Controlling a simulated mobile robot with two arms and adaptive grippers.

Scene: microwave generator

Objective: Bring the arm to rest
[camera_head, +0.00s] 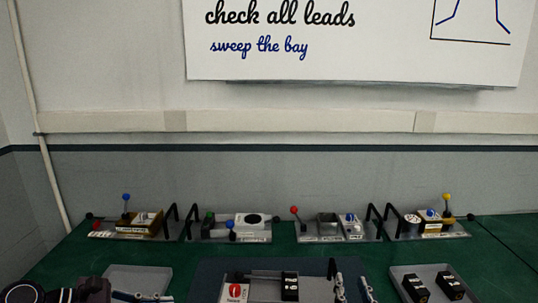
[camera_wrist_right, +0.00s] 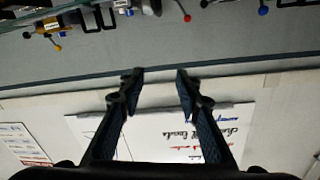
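Several module trays with levers and black handles (camera_head: 133,222) stand along the back of the green table (camera_head: 490,270). A grey tray (camera_head: 125,275) lies front left. A dark mat (camera_head: 212,275) bears another module. A tray with black blocks (camera_head: 431,284) lies front right.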

